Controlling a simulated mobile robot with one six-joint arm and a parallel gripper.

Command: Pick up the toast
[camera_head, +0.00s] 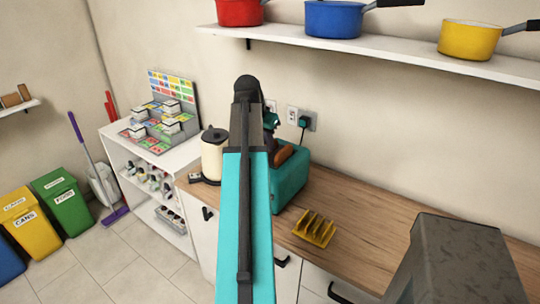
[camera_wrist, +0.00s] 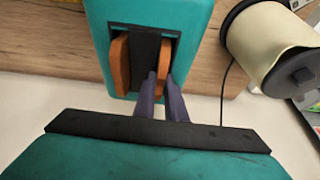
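A teal toaster (camera_head: 288,184) stands on the wooden counter; its top also shows in the wrist view (camera_wrist: 99,17). Two brown toast slices stand upright in it, a left slice (camera_wrist: 120,65) and a right slice (camera_wrist: 163,52), one on each side of a dark middle strip. In the head view a bit of toast (camera_head: 283,155) shows above the toaster. My gripper (camera_wrist: 161,78) has its two dark fingers close together, one on each side of the near end of the right slice, and looks shut on it. My arm hides part of the toaster in the head view.
A shelf (camera_head: 350,40) with several pots hangs above. The counter beyond the rack is clear.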

